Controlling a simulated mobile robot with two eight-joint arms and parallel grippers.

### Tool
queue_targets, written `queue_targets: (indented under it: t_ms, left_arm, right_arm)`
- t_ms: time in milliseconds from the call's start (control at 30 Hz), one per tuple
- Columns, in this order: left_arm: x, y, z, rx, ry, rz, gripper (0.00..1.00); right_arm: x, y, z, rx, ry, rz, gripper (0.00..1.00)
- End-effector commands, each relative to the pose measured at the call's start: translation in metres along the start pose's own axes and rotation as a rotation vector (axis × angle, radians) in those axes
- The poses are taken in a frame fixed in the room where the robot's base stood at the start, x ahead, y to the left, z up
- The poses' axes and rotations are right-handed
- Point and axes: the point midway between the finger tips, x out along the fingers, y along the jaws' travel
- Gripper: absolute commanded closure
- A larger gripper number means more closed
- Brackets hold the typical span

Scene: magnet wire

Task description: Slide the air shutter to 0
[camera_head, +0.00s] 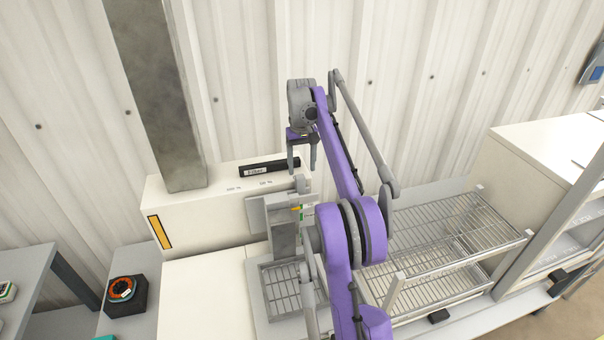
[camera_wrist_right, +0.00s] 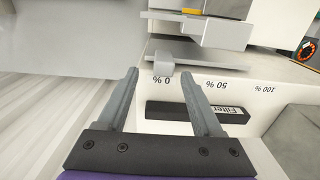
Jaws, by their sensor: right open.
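The air shutter is a flat grey slide (camera_wrist_right: 205,57) with a small grey tab (camera_wrist_right: 163,65) at its left end in the wrist view. The tab is beside the printed "0 %" mark (camera_wrist_right: 162,79). In the head view the tab (camera_head: 301,184) is at the right end of the white box top. My right gripper (camera_head: 302,162) is open and points down just above the tab. In the wrist view the tab appears between the open fingertips (camera_wrist_right: 159,73); whether they touch it I cannot tell. My left gripper is out of view.
A black bar labelled "Filter" (camera_head: 269,168) lies on the white box (camera_head: 205,222), near the "50 %" and "100 %" marks. A grey duct (camera_head: 165,100) rises from the box's left part. A wire rack (camera_head: 440,235) stands to the right.

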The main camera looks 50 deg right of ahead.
Motion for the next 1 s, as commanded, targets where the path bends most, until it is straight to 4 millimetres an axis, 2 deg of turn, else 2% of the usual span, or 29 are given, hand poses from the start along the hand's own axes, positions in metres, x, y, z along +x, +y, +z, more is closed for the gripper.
queue_targets:
  t_ms: [33, 100, 300, 467, 1000]
  left_arm:
    - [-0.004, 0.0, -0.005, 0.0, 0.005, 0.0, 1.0]
    - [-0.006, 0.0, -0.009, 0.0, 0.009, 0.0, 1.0]
    - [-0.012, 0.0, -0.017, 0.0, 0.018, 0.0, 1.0]
    - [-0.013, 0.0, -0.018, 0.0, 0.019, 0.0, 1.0]
    - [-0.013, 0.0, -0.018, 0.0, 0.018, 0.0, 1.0]
  right_arm:
    - [-0.015, 0.0, -0.001, 0.0, 0.002, -0.001, 0.32]
    - [-0.029, 0.0, -0.001, 0.001, 0.002, -0.001, 0.32]
    - [-0.056, 0.001, -0.001, 0.001, 0.002, 0.0, 0.32]
    - [-0.062, 0.001, 0.0, 0.001, 0.001, 0.0, 0.32]
    - [-0.061, 0.001, 0.0, 0.001, 0.001, 0.0, 0.32]
